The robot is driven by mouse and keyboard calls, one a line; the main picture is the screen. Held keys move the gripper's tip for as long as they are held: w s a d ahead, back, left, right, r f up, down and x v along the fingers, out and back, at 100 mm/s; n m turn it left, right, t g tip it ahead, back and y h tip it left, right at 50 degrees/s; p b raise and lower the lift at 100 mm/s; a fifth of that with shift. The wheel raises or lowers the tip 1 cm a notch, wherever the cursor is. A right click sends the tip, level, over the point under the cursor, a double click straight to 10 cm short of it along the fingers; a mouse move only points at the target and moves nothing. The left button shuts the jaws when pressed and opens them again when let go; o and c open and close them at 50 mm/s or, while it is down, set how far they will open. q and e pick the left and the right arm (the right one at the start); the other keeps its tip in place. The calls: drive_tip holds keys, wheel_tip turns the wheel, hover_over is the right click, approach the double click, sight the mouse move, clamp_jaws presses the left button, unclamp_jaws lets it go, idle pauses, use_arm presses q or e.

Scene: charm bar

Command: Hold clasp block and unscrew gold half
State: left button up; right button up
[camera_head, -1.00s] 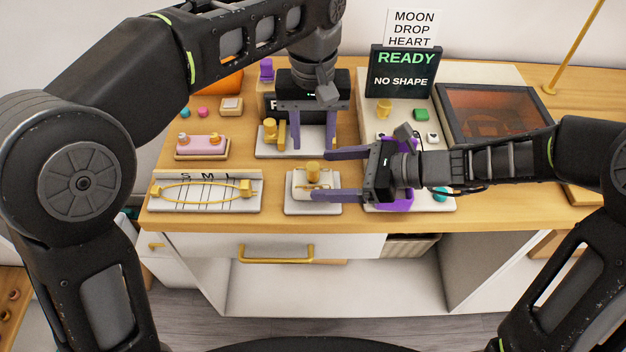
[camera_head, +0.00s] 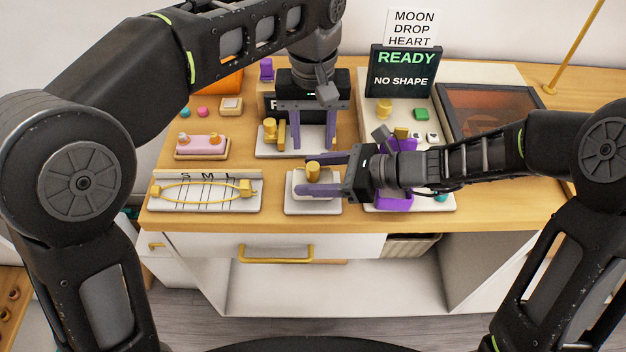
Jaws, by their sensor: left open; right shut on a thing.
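The white clasp block (camera_head: 301,180) sits on a small pale tray (camera_head: 324,209) near the front middle of the counter. A short gold cylinder, apparently the gold half (camera_head: 313,169), stands upright on it. My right gripper (camera_head: 305,176) comes in from the right and is shut on the clasp block, one purple finger behind it and one in front; the front finger hides part of the block. My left gripper (camera_head: 313,149) points down just behind the block, over the rear pale stand. Its purple fingers are apart with nothing between them.
A gold fitting (camera_head: 270,130) stands on the rear stand (camera_head: 266,152), left of my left fingers. A sizing board (camera_head: 210,206) with a gold chain lies left of the clasp tray. A purple fixture (camera_head: 392,203) is close under my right wrist. A sign (camera_head: 402,72) reads READY, NO SHAPE.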

clamp_jaws()
idle(0.3)
use_arm(q)
drive_tip(key=shift+a, duration=0.1)
